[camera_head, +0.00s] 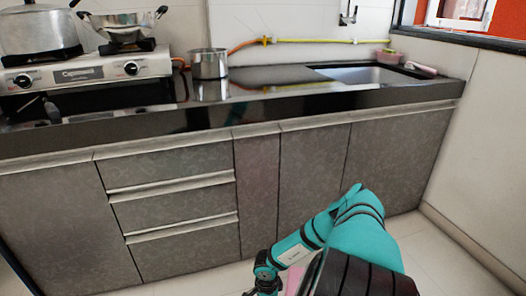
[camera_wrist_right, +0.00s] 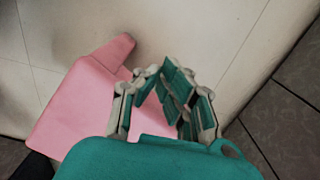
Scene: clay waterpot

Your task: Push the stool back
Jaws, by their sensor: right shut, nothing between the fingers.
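The pink stool (camera_wrist_right: 88,110) is on the left side of the right wrist view, on the pale floor, with one pink leg reaching up and to the right. Only a small pink piece of it (camera_head: 294,280) shows in the head view, at the bottom edge beside my right arm. My right gripper (camera_wrist_right: 165,80) is shut and empty. It overlaps the stool's right edge in the wrist view; I cannot tell whether it touches. My teal wrist housing hides part of the stool. My left gripper is in neither view.
Grey cabinets with drawers (camera_head: 172,188) stand along the wall under a black counter (camera_head: 262,98). A stove (camera_head: 85,75), a steel pot (camera_head: 208,64) and a sink (camera_head: 370,74) are on top. Pale floor (camera_head: 425,262) is clear at the lower right.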

